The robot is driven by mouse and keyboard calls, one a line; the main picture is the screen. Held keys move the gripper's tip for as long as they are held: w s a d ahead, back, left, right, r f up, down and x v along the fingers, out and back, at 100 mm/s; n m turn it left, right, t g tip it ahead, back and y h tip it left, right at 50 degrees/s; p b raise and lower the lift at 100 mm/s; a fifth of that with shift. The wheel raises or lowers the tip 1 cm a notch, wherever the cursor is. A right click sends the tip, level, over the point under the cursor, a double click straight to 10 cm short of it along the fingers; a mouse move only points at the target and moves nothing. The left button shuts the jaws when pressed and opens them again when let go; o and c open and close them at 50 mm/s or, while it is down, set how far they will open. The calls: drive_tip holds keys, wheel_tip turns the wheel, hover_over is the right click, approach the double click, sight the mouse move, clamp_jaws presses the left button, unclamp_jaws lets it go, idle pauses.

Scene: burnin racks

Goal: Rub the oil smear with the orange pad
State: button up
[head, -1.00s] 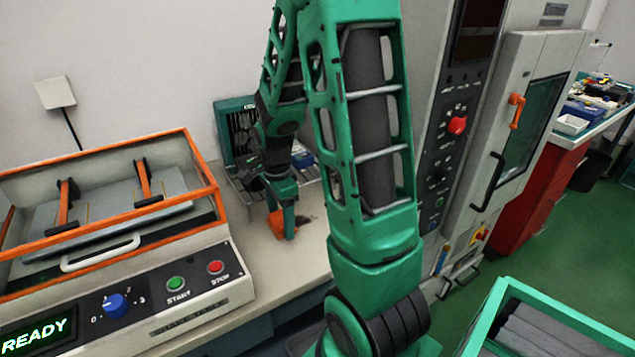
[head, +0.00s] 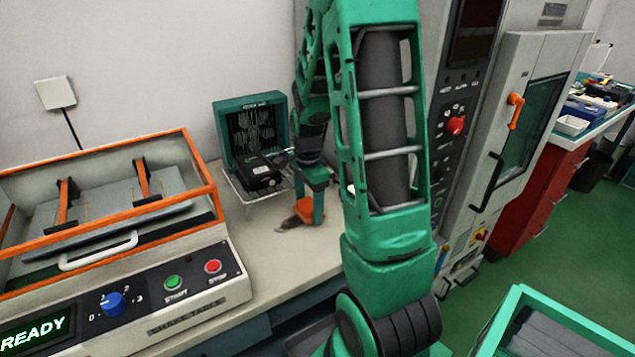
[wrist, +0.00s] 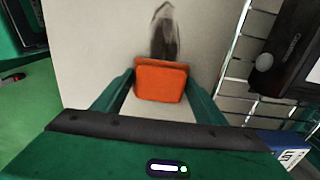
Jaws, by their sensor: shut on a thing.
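The orange pad (wrist: 161,80) is held between the two fingers of my gripper (wrist: 160,88), which is shut on it. In the head view the pad (head: 304,211) shows low at the bench top, partly hidden by my gripper (head: 312,208). The oil smear (wrist: 164,36) is a dark brown, streaky patch on the pale bench, reaching out from the pad's far edge in the wrist view. In the head view the smear (head: 290,223) shows just left of the pad. The pad seems to cover one end of it. I cannot tell how firmly the pad presses.
A wire rack (head: 232,186) with a black device (head: 258,174) stands close behind my gripper, before a green case (head: 250,119). An orange-framed shaker (head: 110,215) stands at the left. A tall grey cabinet (head: 440,190) stands at the right. The bench left of the smear is clear.

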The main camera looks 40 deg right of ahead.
drive_tip(key=shift+s+d+r, duration=0.1)
drive_tip(key=shift+s+d, duration=0.05)
drive_tip(key=shift+d, duration=0.4)
drive_tip(key=shift+s+d, duration=0.1)
drive_tip(key=shift+d, duration=0.45)
drive_tip(key=shift+w+r, duration=0.1)
drive_tip(key=shift+r, duration=0.25)
drive_tip(key=shift+a+r, duration=0.1)
drive_tip(key=shift+r, duration=3.1)
drive_tip(key=shift+a, duration=0.1)
